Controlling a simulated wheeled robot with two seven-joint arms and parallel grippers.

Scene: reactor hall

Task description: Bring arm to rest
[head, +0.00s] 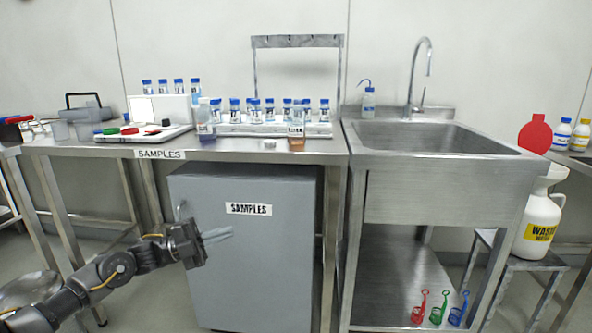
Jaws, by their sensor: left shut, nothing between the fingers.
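My left arm comes in from the lower left. My left gripper (218,235) is shut and empty, held in the air in front of the grey cabinet (260,275) labelled SAMPLES. Its fingers point right, a little below the cabinet's label. I cannot tell whether the fingertips touch the cabinet door. The gripper is below the level of the steel table top (225,149). My right gripper is not in view.
The table holds several blue-capped bottles in a rack (270,128) and a white tray (143,133). A steel sink (430,137) stands right of it, with a white waste jug (537,225) beyond. Free floor shows at the lower left.

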